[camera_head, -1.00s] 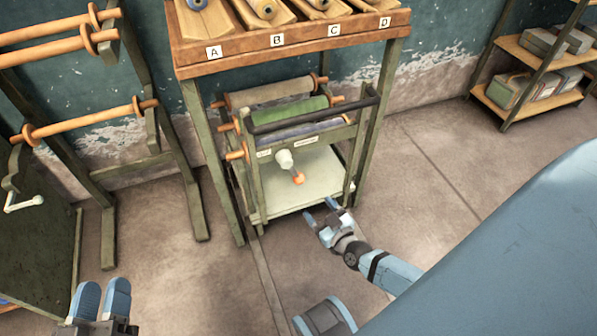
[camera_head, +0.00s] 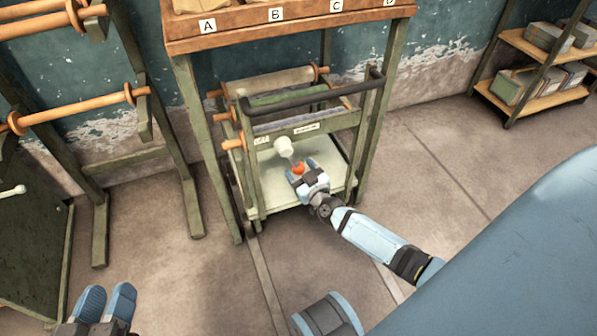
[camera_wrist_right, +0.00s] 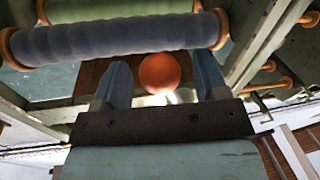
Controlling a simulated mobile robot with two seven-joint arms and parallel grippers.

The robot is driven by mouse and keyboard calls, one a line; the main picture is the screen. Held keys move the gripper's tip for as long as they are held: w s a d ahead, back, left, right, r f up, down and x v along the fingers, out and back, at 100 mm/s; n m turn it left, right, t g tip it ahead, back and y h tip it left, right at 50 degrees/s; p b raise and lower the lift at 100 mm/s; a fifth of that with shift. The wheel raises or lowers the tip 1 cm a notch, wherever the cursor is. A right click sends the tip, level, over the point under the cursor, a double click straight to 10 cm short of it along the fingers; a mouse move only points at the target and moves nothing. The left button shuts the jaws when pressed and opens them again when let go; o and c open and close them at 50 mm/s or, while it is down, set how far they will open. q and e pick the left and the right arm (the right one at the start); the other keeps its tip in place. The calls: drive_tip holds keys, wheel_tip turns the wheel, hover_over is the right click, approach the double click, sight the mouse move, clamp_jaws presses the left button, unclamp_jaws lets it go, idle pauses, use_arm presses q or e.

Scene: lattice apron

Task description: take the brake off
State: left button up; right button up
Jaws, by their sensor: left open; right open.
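The green cart (camera_head: 254,188) stands under the lettered wooden rack. On its front a short lever with an orange ball knob (camera_head: 298,169) hangs from a white hub (camera_head: 284,146). My right gripper (camera_head: 305,168) is open at the knob. In the right wrist view the orange knob (camera_wrist_right: 160,72) shows between the two blue fingers, with a gap to each side; I cannot tell how deep it sits between them. My left gripper (camera_head: 106,302) is open and empty above the floor at the lower left, far from the cart.
The cart's dark push bar (camera_head: 310,98) and rolls (camera_head: 270,83) lie above the knob. The lettered rack (camera_head: 290,30) overhangs the cart, its legs on either side. A frame with orange rods (camera_head: 75,108) stands left, a shelf (camera_head: 530,95) far right. Floor in front is clear.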

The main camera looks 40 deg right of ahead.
drive_tip(key=shift+w, duration=0.5)
